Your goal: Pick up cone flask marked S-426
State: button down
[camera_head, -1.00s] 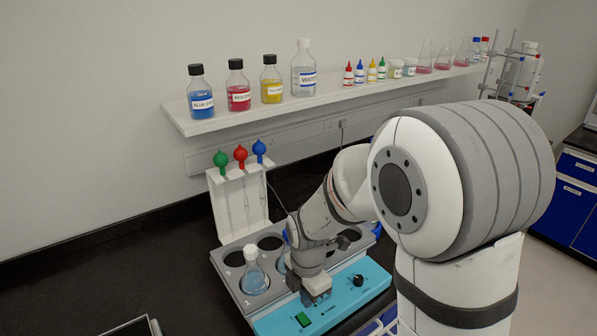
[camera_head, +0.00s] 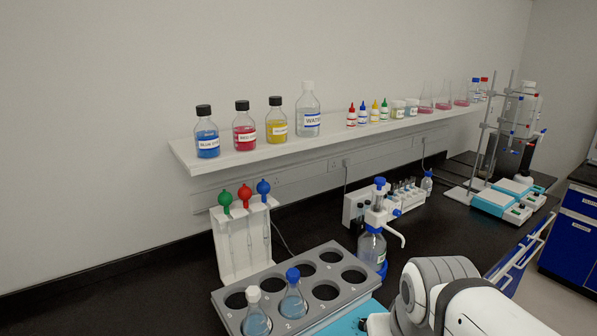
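Two stoppered flasks with pale blue liquid stand in the front holes of a grey multi-hole rack. One has a white stopper (camera_head: 257,318), the other a blue stopper (camera_head: 293,301). Cone-shaped flasks with pink liquid stand on the wall shelf, one of them (camera_head: 427,101) towards its right part. I cannot read S-426 on any flask. My arm shows at the bottom right, but my gripper is outside the picture, so its fingers are hidden.
The grey rack (camera_head: 312,262) sits on a turquoise unit (camera_head: 345,318). A pipette stand (camera_head: 240,250) is behind it, and a dispenser bottle (camera_head: 372,245) stands behind right. The shelf (camera_head: 230,163) holds several bottles. Black bench is bare at left.

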aim_at(293, 306)
jog(key=u, duration=1.8)
jog(key=k, duration=0.9)
jog(key=z, duration=1.15)
jog(key=i, duration=1)
jog(key=z, duration=0.05)
